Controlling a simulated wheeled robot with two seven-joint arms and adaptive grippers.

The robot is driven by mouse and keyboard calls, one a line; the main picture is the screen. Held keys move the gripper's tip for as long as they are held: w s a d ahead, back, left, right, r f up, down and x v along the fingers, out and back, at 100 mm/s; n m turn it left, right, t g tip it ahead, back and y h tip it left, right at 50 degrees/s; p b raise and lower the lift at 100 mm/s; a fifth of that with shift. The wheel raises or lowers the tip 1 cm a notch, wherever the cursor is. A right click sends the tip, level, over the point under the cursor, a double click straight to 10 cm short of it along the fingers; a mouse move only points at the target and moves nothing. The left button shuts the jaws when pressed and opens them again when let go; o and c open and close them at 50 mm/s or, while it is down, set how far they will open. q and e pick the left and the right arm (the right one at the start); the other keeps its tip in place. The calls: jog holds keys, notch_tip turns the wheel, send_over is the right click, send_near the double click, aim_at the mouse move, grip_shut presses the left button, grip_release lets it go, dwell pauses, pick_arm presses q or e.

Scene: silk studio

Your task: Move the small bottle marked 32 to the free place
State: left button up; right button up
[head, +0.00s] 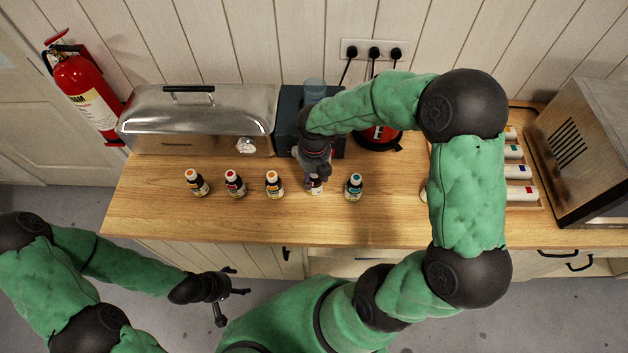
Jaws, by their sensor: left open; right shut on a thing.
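Several small dark bottles with coloured caps stand in a row on the wooden counter (140,210): an orange-capped bottle (197,184), a red-capped bottle (235,184), a second orange-capped bottle (274,185) and a blue-capped bottle (354,188). My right gripper (315,178) reaches down from above and is shut on a small bottle (317,189) between the second orange-capped and blue-capped ones. The gripper hides its cap; I cannot tell whether it touches the counter. The label numbers are too small to read. My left gripper (236,296) is open and empty in front of the counter.
A chrome-lidded warmer (200,118) stands behind the bottles, with a dark appliance (290,105) beside it. A tray (540,200) with white items and a metal box oven (590,140) stand at right. Counter space right of the blue-capped bottle looks clear, partly hidden by my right arm.

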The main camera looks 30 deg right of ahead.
aim_at(314, 181)
jog(key=shift+w+f, duration=0.15)
jog(key=shift+f, duration=1.55)
jog(key=shift+f+b, duration=0.1)
jog(key=shift+b, duration=0.25)
jog(key=o, duration=1.2)
notch_tip(314, 181, up, 12)
jog(key=shift+r+p, duration=0.15)
jog(key=shift+p, duration=0.95)
